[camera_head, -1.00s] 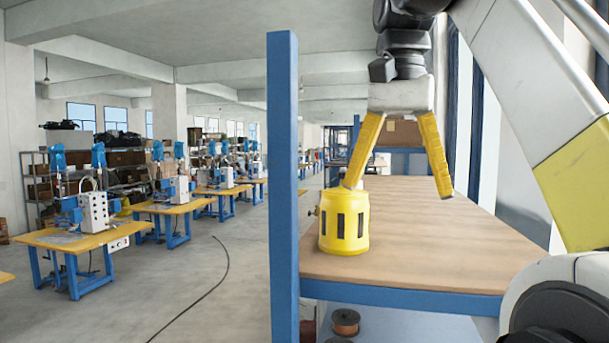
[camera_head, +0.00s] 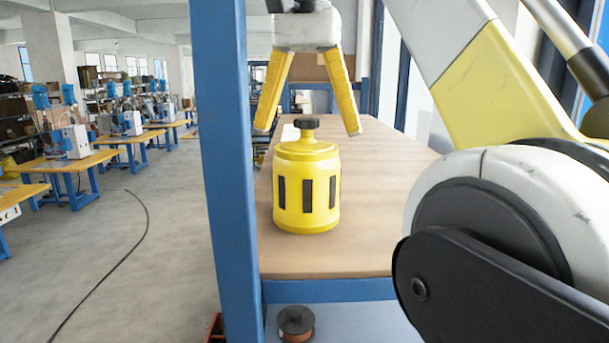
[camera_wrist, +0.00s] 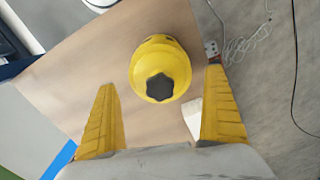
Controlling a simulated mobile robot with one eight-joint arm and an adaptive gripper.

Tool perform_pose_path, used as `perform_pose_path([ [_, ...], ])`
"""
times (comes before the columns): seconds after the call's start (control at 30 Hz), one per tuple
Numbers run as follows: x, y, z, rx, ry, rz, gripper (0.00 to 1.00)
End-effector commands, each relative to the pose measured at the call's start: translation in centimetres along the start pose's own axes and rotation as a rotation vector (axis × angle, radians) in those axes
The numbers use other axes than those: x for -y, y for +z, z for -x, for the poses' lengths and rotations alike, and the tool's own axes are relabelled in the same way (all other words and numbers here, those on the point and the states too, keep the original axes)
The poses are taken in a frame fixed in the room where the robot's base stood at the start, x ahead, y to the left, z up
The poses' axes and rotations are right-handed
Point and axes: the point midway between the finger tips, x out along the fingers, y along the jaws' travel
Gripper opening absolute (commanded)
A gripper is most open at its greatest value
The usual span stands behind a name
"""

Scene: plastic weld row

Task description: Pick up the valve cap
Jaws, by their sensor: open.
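The valve cap is not clearly labelled; a black lobed knob (camera_head: 306,123) tops a yellow canister (camera_head: 307,190) with dark slots, upright on the wooden workbench (camera_head: 390,165). In the wrist view the black knob (camera_wrist: 160,87) shows from above on the yellow canister (camera_wrist: 160,52). My gripper (camera_head: 310,131) is open and empty, with two yellow fingers spread. In the head view its fingertips appear on either side of the knob, at about its height. In the wrist view the canister lies ahead of and between the fingers (camera_wrist: 160,80), apart from both.
A blue post (camera_head: 222,170) stands at the bench's left edge. A white item (camera_wrist: 193,117) lies on the bench beside the canister. A spool (camera_head: 296,323) sits below the bench. Bench space right of the canister is clear.

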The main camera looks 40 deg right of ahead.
Motion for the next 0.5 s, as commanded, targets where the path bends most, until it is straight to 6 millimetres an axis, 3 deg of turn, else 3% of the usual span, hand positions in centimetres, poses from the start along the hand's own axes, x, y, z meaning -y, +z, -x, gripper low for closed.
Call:
perform_pose_path([
  [0.3,0.1,0.1,-4.1,0.000,0.000,0.000,1.00],
  [0.5,0.1,0.1,-4.9,0.000,0.000,0.000,1.00],
])
